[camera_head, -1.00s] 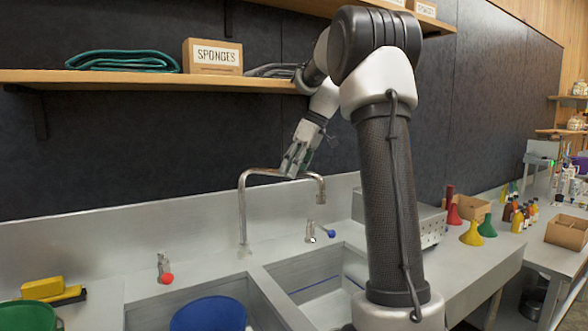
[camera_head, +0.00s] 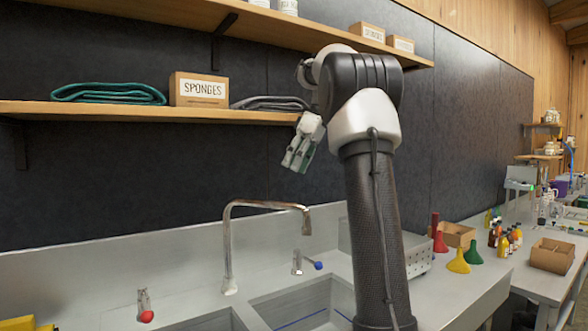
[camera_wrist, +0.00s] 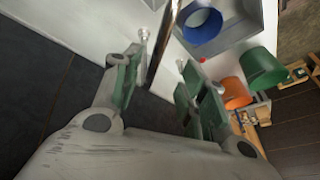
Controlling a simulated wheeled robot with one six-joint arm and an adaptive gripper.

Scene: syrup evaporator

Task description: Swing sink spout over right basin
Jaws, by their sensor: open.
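The chrome sink spout (camera_head: 268,204) rises from the back rim, bends over and points right in the head view. Its downturned outlet is on the side of the right basin (camera_head: 318,300); I cannot tell exactly how far over that basin it reaches. My gripper (camera_head: 299,156) is open and empty, above the spout's outlet end and apart from it. In the wrist view the green-padded fingers (camera_wrist: 160,90) are spread, and the spout (camera_wrist: 165,42) shows beyond the gap between them. The left basin (camera_head: 208,322) is cut off at the bottom of the head view.
A red-knobbed tap (camera_head: 145,306) and a blue-knobbed tap (camera_head: 306,264) stand on the back rim. A shelf (camera_head: 150,110) with a sponge box (camera_head: 199,90) hangs above. A blue bucket (camera_wrist: 202,24) sits in a basin. Funnels (camera_head: 458,262) and bottles stand right.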

